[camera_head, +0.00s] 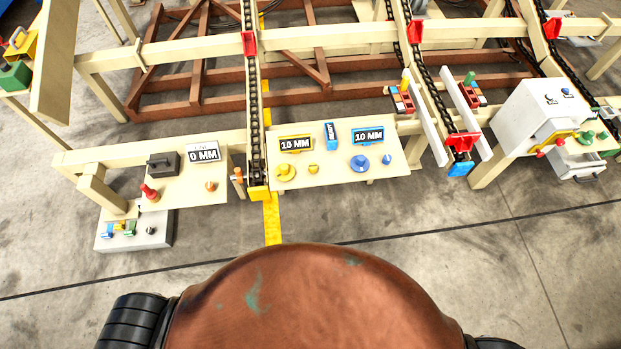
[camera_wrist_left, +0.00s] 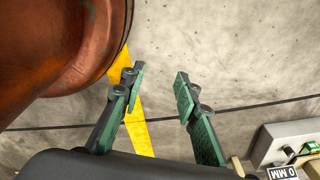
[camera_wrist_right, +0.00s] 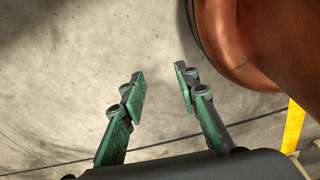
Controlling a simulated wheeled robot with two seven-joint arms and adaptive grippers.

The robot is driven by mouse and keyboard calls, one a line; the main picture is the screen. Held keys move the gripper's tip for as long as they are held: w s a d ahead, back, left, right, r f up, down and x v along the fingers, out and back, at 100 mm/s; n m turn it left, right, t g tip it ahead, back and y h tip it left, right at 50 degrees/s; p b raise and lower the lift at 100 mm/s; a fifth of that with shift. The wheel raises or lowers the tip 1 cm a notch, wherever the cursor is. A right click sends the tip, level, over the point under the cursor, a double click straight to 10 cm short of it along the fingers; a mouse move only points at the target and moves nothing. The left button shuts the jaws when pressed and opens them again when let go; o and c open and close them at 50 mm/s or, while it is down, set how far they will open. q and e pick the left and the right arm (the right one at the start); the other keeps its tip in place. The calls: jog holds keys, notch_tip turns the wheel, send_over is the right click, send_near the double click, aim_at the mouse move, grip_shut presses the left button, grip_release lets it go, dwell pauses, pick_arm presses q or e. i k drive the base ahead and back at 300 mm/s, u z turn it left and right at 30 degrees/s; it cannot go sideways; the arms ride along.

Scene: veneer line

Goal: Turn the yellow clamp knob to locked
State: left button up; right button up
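Two yellow knobs sit on the cream panel (camera_head: 335,165) in the head view: a large round yellow knob (camera_head: 285,173) below a yellow-framed 10 MM display (camera_head: 296,144), and a small yellow-orange knob (camera_head: 313,169) to its right. No readable mark tells which is the clamp knob or whether it is locked. My left gripper (camera_wrist_left: 155,88) is open and empty over the floor in the left wrist view. My right gripper (camera_wrist_right: 160,84) is open and empty over the floor in the right wrist view. Neither gripper shows in the head view; both are away from the panel.
A large blue knob (camera_head: 360,163), a small blue knob (camera_head: 387,159) and a blue-framed 10 MM display (camera_head: 368,135) share the panel. A chain rail (camera_head: 253,90) runs left of it. A 0 MM display (camera_head: 204,155) and a red knob (camera_head: 149,192) stand further left. Floor in front is clear.

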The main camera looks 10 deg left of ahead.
aim_at(312, 168)
jog(key=k, duration=0.2)
jog(key=u, duration=1.1)
jog(key=i, duration=0.7)
jog(key=z, duration=0.05)
